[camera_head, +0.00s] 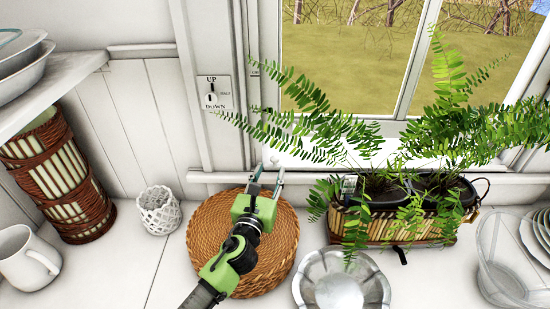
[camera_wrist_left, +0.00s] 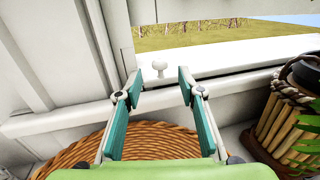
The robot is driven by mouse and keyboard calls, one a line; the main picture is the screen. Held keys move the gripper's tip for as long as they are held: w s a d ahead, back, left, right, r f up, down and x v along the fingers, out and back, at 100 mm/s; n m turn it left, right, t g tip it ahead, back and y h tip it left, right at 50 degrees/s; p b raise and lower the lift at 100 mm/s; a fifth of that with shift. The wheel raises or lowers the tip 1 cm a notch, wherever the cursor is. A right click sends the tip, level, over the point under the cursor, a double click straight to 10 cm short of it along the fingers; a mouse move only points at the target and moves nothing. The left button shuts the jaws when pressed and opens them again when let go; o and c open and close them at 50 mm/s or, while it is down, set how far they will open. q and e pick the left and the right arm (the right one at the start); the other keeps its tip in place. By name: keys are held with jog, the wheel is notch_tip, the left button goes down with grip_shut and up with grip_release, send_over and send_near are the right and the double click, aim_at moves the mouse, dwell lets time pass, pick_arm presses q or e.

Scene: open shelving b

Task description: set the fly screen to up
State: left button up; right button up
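A small switch plate (camera_head: 216,93) lettered UP at the top and DOWN at the bottom is on the white window post, left of the window. A slot with a small lever shows in its middle; its exact setting is too small to tell. The fly screen itself I cannot make out. My left gripper (camera_head: 267,172) is open and empty below and right of the plate, above a woven mat, pointing at the window sill. My right gripper is not in view.
The round woven mat (camera_head: 285,245) lies under my left gripper. A fern planter (camera_head: 400,229) stands right of it, a metal bowl (camera_head: 342,285) in front. A white lattice cup (camera_head: 159,213), a mug (camera_head: 27,260) and a wicker vase (camera_head: 62,180) stand left, beneath a shelf (camera_head: 60,82).

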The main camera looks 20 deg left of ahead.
aim_at(274, 163)
pick_arm(q)
jog(key=w, duration=0.6)
jog(key=shift+w+a, duration=0.2)
jog(key=shift+w, duration=0.15)
jog(key=shift+s, duration=0.1)
grip_shut()
